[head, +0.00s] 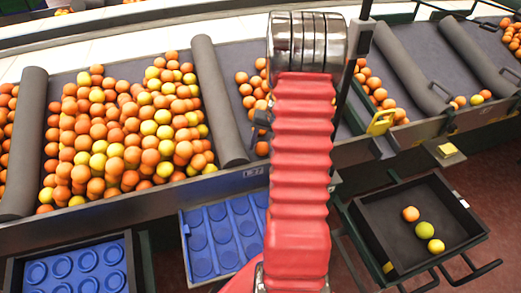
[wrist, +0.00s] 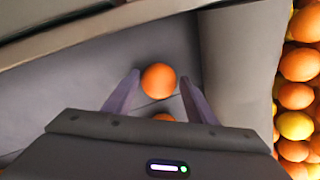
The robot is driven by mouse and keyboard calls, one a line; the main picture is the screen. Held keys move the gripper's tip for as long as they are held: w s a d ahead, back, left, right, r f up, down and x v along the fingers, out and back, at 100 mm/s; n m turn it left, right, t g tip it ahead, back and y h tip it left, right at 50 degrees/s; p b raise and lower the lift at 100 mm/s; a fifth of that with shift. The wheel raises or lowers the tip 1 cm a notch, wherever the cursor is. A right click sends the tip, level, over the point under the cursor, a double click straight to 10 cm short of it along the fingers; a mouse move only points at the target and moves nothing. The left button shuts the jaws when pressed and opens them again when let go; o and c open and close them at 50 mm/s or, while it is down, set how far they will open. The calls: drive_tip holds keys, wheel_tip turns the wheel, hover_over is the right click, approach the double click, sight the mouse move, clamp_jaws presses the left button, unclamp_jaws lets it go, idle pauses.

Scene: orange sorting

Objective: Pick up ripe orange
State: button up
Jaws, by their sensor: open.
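In the wrist view a ripe orange (wrist: 158,81) lies on the grey sorting surface, between and slightly beyond the two fingertips. My gripper (wrist: 160,88) is open around it, with a finger on either side and no clear contact. A second orange (wrist: 164,117) is partly hidden by the gripper body, closer to it. In the head view my red arm hides the gripper and the spot below it. A few oranges (head: 262,92) show just left of the arm.
A large heap of orange and yellow fruit (head: 125,130) fills the lane left of a grey roller (head: 217,100). A black tray (head: 375,215) at right holds three fruits, one greenish. Blue dimpled trays (head: 225,240) sit below the conveyor edge. A yellow piece (head: 380,122) stands on the rim.

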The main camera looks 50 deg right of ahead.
sight(263, 144)
drive_tip(key=c, duration=0.8)
drive_tip(key=shift+r, duration=0.1)
drive_tip(key=shift+c, duration=0.2)
wheel_tip(263, 144, up, 10)
drive_tip(key=shift+f, duration=0.1)
idle(0.6)
